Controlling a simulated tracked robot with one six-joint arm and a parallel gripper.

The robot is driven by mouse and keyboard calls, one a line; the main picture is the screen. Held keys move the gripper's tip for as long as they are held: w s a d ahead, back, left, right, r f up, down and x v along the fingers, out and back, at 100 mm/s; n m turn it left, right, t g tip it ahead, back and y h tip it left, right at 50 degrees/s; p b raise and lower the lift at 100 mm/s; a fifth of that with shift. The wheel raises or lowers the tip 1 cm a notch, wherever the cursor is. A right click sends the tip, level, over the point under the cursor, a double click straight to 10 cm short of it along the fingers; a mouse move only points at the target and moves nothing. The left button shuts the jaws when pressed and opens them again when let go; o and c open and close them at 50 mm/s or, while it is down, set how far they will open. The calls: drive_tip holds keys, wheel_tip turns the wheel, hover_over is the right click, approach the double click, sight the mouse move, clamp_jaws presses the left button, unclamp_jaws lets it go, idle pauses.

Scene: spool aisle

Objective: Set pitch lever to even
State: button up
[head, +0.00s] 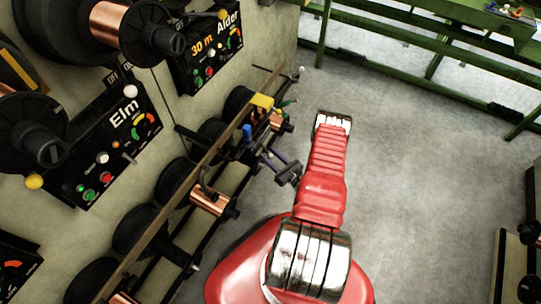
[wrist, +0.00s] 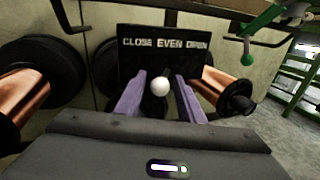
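The pitch lever shows a white ball knob (wrist: 160,86) in the wrist view, in front of a dark panel (wrist: 150,60) lettered CLOSE EVEN OPEN. The knob appears below EVEN, slightly toward CLOSE; its exact setting is unclear. My gripper (wrist: 160,76) is open, with one purple finger on each side of the knob and visible gaps to both. I cannot tell how deep the knob sits between the fingers. In the head view my gripper (head: 268,158) is at the rail beside the spools; the lever's knob is not clear there.
Copper spools (head: 208,197) line the rail (head: 185,178), and one (wrist: 228,90) stands close right of my gripper. A blue block (head: 247,131) and yellow block (head: 262,102) sit along the rail. The Elm panel (head: 115,145) is on the wall. Grey floor (head: 420,160) is clear at right.

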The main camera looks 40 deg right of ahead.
clamp_jaws()
drive_tip(key=shift+w+d, duration=0.1)
idle(0.3)
